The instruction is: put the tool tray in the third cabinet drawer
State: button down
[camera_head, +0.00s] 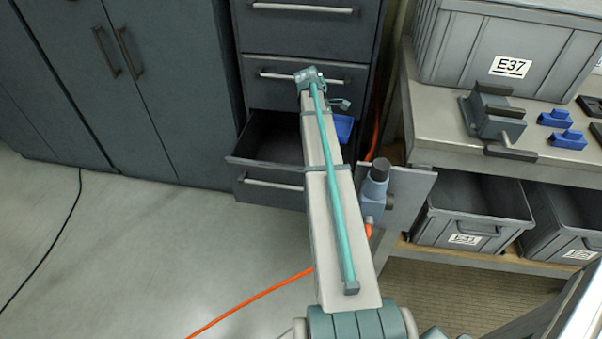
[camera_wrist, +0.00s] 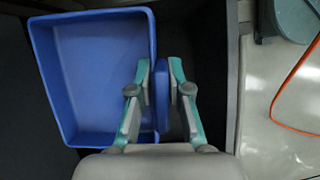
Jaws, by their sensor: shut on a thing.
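The blue tool tray (camera_wrist: 100,72) looks empty in the wrist view. My gripper (camera_wrist: 160,84) is shut on its right side wall, one finger inside the tray and one outside. In the head view a small part of the tray (camera_head: 343,127) shows right of my arm, over or in the open drawer (camera_head: 262,140); the rest is hidden behind my arm, as is my gripper. The open drawer is below two shut drawers that show. The dark drawer interior (camera_wrist: 208,60) surrounds the tray in the wrist view. I cannot tell whether the tray touches the drawer floor.
Shut cabinet doors (camera_head: 110,60) stand at left. A workbench (camera_head: 430,110) at right carries a large grey E37 bin (camera_head: 460,50), a vise (camera_head: 492,115) and blue parts (camera_head: 567,139). Grey bins (camera_head: 470,205) sit below. An orange cable (camera_head: 255,300) crosses the clear floor.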

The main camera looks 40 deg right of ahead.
jog(key=w+a+f+m+y+b, duration=0.1)
jog(key=w+a+f+m+y, duration=0.1)
jog(key=f+m, duration=0.3)
jog(key=w+a+f+m+y+b, duration=0.1)
jog(key=f+m, duration=0.5)
jog(key=f, duration=0.8)
jog(key=w+a+f+m+y+b, duration=0.1)
jog(key=w+a+f+m+y, duration=0.1)
jog(key=f+m, duration=0.3)
jog(key=shift+w+a+f+m+t+y, duration=0.15)
jog(key=shift+a+f, duration=0.1)
jog(key=shift+f, duration=0.5)
jog(key=shift+w+a+f+m+t+y, duration=0.1)
jog(key=shift+a+f+y, duration=0.15)
jog(key=shift+f, duration=0.45)
jog(key=shift+w+a+f+m+t+y, duration=0.15)
jog(key=shift+a+f, duration=0.1)
jog(key=shift+f, duration=0.5)
jog(key=shift+f, duration=0.1)
jog(key=c, duration=1.1)
grip_release()
jog(key=shift+s, duration=0.1)
jog(key=v, duration=1.2)
jog(key=shift+a, duration=0.1)
